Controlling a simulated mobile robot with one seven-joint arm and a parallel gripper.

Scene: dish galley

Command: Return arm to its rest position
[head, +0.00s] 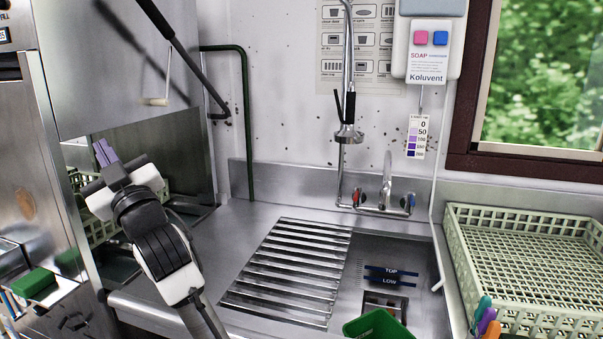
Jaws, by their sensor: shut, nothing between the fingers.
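My gripper (105,153) is at the left of the head view, at the end of my white and black arm. Its purple-grey fingers are together, with nothing between them, and point up and away from me. My arm rises from the lower middle-left over the front of the steel counter (225,235). The gripper is in front of the open dishwasher (95,75), near the opening under its raised steel hood. A pale rack (98,228) shows partly inside, behind my arm; the rest of it is hidden.
A slatted drain grate (290,270) and a tap with a spray hose (348,135) are in the middle. A green container (378,326) is at the bottom edge. A pale dish rack (530,228) stands at right. A green sponge (34,282) lies at lower left. The counter's middle is clear.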

